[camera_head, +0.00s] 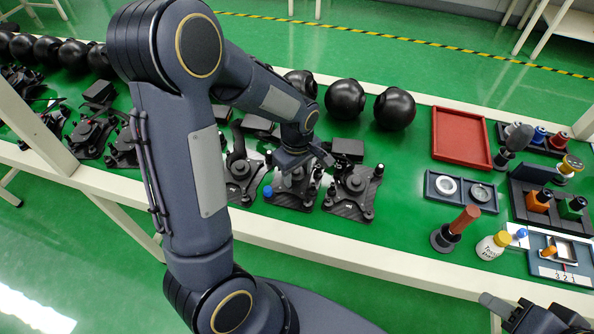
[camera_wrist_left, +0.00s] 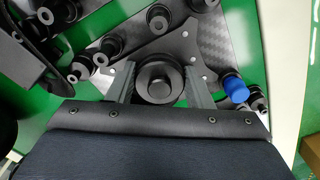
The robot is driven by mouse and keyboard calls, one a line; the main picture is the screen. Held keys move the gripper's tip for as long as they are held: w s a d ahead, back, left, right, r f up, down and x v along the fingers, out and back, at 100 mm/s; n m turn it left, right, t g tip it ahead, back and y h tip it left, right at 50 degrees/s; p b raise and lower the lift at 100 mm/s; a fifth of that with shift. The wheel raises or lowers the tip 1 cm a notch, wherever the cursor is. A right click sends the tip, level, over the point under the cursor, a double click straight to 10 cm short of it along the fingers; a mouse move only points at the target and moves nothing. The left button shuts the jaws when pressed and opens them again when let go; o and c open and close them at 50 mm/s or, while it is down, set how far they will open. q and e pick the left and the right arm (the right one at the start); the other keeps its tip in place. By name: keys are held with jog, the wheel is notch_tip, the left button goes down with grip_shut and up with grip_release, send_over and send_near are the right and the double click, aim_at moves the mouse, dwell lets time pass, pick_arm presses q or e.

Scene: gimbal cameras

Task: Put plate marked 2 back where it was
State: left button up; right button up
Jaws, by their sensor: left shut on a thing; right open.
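Several dark carbon-fibre plates with black camera parts stand in a row on the green bench; I cannot read a 2 on any of them. My left gripper (camera_head: 290,163) is over the plate with a blue knob (camera_head: 283,201). In the left wrist view, the two grey fingers (camera_wrist_left: 160,85) are on either side of a black round part (camera_wrist_left: 160,79) and shut on it. The carbon-fibre plate (camera_wrist_left: 210,40) lies under that part, with the blue knob (camera_wrist_left: 235,88) at its right. My right gripper (camera_head: 520,316) is partly in view at the bottom right edge.
Another plate (camera_head: 355,190) stands close on the right, and one (camera_head: 243,180) on the left. Black spheres (camera_head: 345,99) line the back. A red tray (camera_head: 460,138), a blue tray (camera_head: 434,195), a bottle (camera_head: 492,246) and an orange-handled tool (camera_head: 455,229) are on the right.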

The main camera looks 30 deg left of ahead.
aim_at(297, 171)
pick_arm(q)
jog(key=shift+f, duration=0.4)
jog(key=o, duration=1.1)
jog(key=shift+r, duration=0.1)
jog(key=shift+o, duration=0.2)
jog(key=shift+r, duration=0.2)
notch_tip(297, 171, up, 12)
jog(key=p, duration=0.2)
jog(key=s+d+r+m+t+h, duration=0.2)
jog(key=s+m, duration=0.4)
jog(key=s, duration=0.2)
jog(key=s+d+r+m+t+h, duration=0.1)
jog(key=s+d+r+m+t, duration=0.1)
jog(key=s+m, duration=0.4)
jog(key=shift+s+r+t+h, duration=0.45)
jog(key=shift+s+t, duration=0.35)
jog(key=shift+s, duration=0.65)
